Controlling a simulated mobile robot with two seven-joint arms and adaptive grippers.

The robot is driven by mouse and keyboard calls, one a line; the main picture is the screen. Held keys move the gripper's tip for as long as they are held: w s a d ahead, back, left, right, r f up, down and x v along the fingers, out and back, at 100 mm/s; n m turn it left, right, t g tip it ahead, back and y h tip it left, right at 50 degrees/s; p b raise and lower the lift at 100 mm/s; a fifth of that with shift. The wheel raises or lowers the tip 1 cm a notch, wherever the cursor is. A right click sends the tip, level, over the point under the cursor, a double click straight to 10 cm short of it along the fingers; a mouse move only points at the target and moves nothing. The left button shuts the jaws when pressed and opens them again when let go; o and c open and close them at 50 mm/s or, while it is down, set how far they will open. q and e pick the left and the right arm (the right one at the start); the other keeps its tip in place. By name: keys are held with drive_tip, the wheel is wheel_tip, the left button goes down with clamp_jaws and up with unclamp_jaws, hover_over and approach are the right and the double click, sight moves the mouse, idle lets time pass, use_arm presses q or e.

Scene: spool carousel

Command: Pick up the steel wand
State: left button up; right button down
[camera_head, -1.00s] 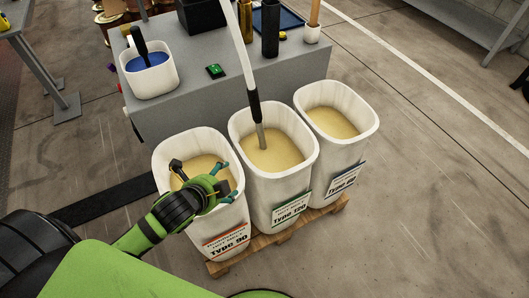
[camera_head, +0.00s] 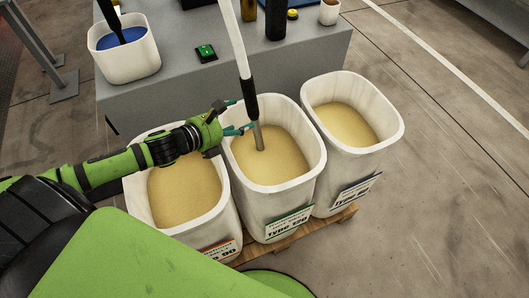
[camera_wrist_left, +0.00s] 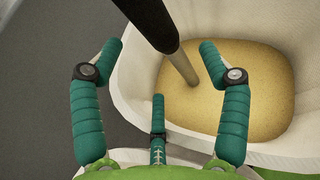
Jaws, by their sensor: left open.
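The steel wand (camera_head: 259,137) stands tilted in the middle white bin, its tip at the tan grain. It has a black grip (camera_head: 250,98) and a pale hose running up from it. The wand also shows in the left wrist view (camera_wrist_left: 182,67), with its black grip (camera_wrist_left: 150,22) ahead of the fingers. My left gripper (camera_head: 235,117) is open and empty at the left rim of the middle bin, just left of the grip. Its teal fingers (camera_wrist_left: 160,60) are spread on both sides of the wand's line in the left wrist view. I cannot tell if any finger touches it.
The middle bin (camera_head: 285,187) stands between a left bin (camera_head: 225,215) and a right bin (camera_head: 360,155) on a wooden pallet (camera_head: 345,213). Behind them is a grey bench (camera_head: 180,85) with a white tub (camera_head: 130,65), a green-button box (camera_head: 205,53) and dark cylinders.

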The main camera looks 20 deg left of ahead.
sight(251, 112)
use_arm(q)
drive_tip(key=x, duration=0.5)
drive_tip(key=shift+w+d+r, duration=0.1)
drive_tip(key=shift+w, duration=0.2)
drive_tip(key=shift+w+d, duration=0.2)
drive_tip(key=shift+w, duration=0.15)
drive_tip(key=shift+f, duration=0.2)
use_arm(e)
drive_tip(key=shift+s+r, duration=0.1)
drive_tip(key=shift+s, duration=0.3)
use_arm(q)
drive_tip(key=c, duration=0.3)
clamp_jaws()
drive_tip(key=shift+r, duration=0.1)
use_arm(e)
drive_tip(key=shift+s, duration=0.3)
